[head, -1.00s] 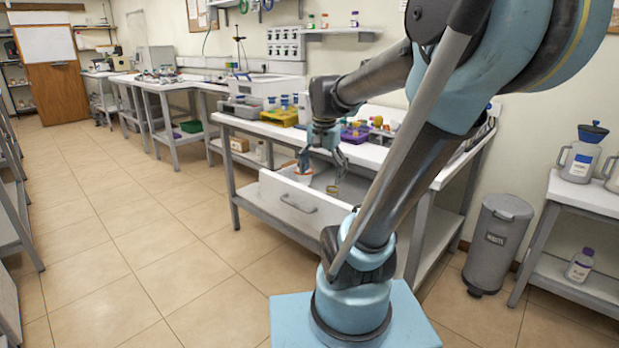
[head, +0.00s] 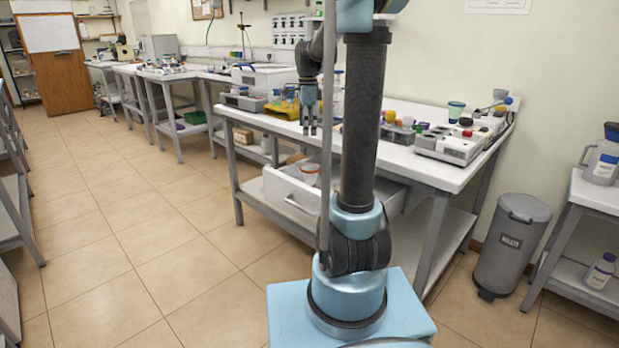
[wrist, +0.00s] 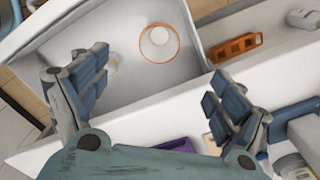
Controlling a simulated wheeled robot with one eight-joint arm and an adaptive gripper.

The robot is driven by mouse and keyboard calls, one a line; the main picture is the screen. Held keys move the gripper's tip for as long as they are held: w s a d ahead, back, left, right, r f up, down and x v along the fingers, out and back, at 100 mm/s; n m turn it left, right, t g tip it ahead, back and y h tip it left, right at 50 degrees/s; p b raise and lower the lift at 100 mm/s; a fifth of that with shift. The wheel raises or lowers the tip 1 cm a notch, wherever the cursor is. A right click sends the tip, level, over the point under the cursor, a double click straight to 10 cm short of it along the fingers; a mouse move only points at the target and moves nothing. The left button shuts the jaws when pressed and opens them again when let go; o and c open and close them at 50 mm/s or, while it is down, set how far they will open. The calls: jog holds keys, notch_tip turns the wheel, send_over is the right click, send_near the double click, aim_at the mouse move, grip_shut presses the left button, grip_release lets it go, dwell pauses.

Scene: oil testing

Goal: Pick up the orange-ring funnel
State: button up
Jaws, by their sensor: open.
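The orange-ring funnel (wrist: 159,42), pale with an orange rim, lies in the white open drawer (wrist: 183,82) in the wrist view. The funnel shows beyond and between the fingers, touching neither. In the head view my gripper (head: 309,130) points down, above the drawer and near the table's front edge.
An orange slotted piece (wrist: 235,47) lies right of the funnel, by the drawer wall. The white table (head: 437,180) holds a yellow rack (head: 281,112) and a grey-white instrument (head: 450,143). A grey bin (head: 512,245) stands to the right. The floor at left is clear.

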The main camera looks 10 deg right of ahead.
send_over(310, 167)
notch_tip(310, 167, down, 10)
jog(key=shift+f, duration=0.1)
jog(key=shift+s+f, duration=0.1)
jog(key=shift+f, duration=3.15)
jog(key=shift+c, duration=0.3)
jog(key=c, duration=1.1)
